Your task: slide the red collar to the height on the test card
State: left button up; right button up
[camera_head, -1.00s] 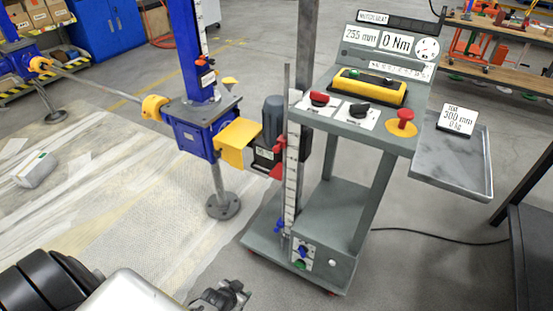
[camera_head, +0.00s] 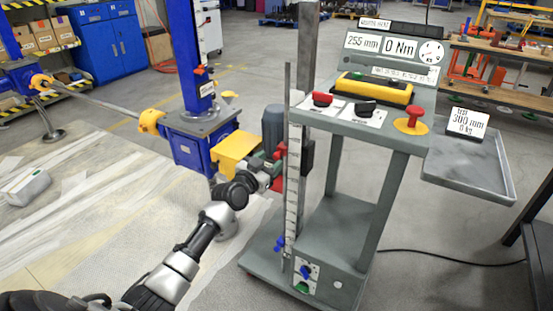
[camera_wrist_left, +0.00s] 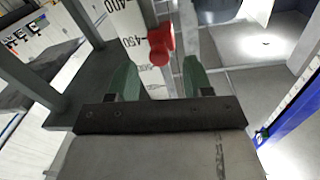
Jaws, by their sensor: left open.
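The red collar (camera_head: 281,150) is on the upright white scale (camera_head: 293,185) at the left side of the grey trolley. In the left wrist view the red collar (camera_wrist_left: 160,42) shows as a rounded knob in front of the scale, near the 450 mark. My left gripper (camera_head: 272,165) is at the collar's height, partly hidden by its own wrist. In its wrist view the green fingers (camera_wrist_left: 160,66) are open, with the collar just beyond and between their tips. The test card (camera_head: 468,123) stands on the side tray and reads 300 mm. My right gripper is not in view.
The trolley (camera_head: 345,225) carries a display (camera_head: 367,44) reading 255 mm and 0 Nm, knobs and a red button (camera_head: 413,115). A blue screw jack (camera_head: 190,135) with a yellow guard (camera_head: 235,148) stands close left of my gripper. A blue clamp (camera_head: 279,243) sits low on the scale.

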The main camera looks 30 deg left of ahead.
aim_at(275, 158)
pick_arm(q)
jog(key=w, duration=0.2)
jog(key=shift+w+d+b, duration=0.1)
jog(key=shift+w+b, duration=0.2)
jog(key=shift+w, duration=0.75)
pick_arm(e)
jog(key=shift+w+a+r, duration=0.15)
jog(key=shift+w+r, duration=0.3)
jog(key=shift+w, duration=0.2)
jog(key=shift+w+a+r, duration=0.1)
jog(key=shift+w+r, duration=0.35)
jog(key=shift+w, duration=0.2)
pick_arm(q)
grip_shut()
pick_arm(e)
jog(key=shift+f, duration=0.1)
